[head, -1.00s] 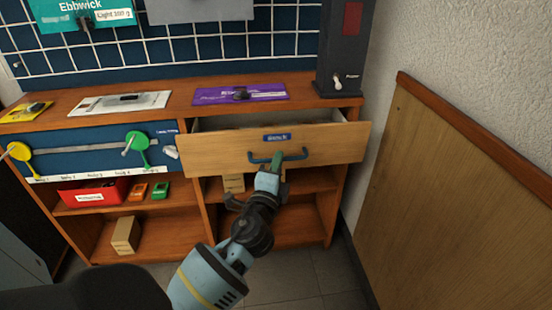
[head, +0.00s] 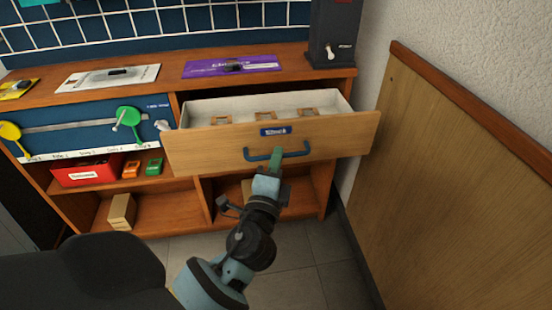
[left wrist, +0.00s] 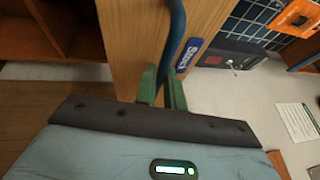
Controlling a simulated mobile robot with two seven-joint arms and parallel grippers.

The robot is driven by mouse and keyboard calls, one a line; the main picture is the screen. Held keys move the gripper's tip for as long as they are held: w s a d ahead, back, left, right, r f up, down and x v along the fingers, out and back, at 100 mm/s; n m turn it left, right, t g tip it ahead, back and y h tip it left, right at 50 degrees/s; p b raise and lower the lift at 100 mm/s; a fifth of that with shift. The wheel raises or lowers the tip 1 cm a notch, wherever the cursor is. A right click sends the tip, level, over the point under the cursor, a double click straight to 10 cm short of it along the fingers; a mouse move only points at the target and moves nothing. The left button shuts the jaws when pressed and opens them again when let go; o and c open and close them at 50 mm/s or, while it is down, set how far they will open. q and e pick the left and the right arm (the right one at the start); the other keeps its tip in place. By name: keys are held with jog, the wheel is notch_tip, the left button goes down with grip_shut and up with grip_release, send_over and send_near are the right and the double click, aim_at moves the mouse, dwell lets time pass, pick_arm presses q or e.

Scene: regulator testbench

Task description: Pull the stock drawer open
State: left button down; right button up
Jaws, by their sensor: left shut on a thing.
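The stock drawer (head: 215,145) has a wooden front with a small blue label (head: 275,131) and stands pulled out of the bench, with its pale inside showing. Several small tan items (head: 265,116) lie along the inside. My left gripper (head: 276,158) is shut on the blue bar handle (head: 296,153) on the drawer front. In the left wrist view the green fingertips (left wrist: 162,90) sit on either side of the blue handle (left wrist: 174,40), beside the label (left wrist: 189,54). My right gripper is not in view.
A wood-topped panel (head: 460,170) stands close on the right. The bench top holds a purple card (head: 232,66) and a dark box with a lever (head: 333,40). Below left are a red bin (head: 85,172) and a tan block (head: 121,211). Tiled floor (head: 300,270) is clear in front.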

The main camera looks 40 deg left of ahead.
pick_arm(q)
jog(key=c, duration=1.5)
grip_release()
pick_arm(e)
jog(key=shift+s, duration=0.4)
pick_arm(q)
jog(key=shift+b+v, duration=0.45)
jog(key=shift+v, duration=3.45)
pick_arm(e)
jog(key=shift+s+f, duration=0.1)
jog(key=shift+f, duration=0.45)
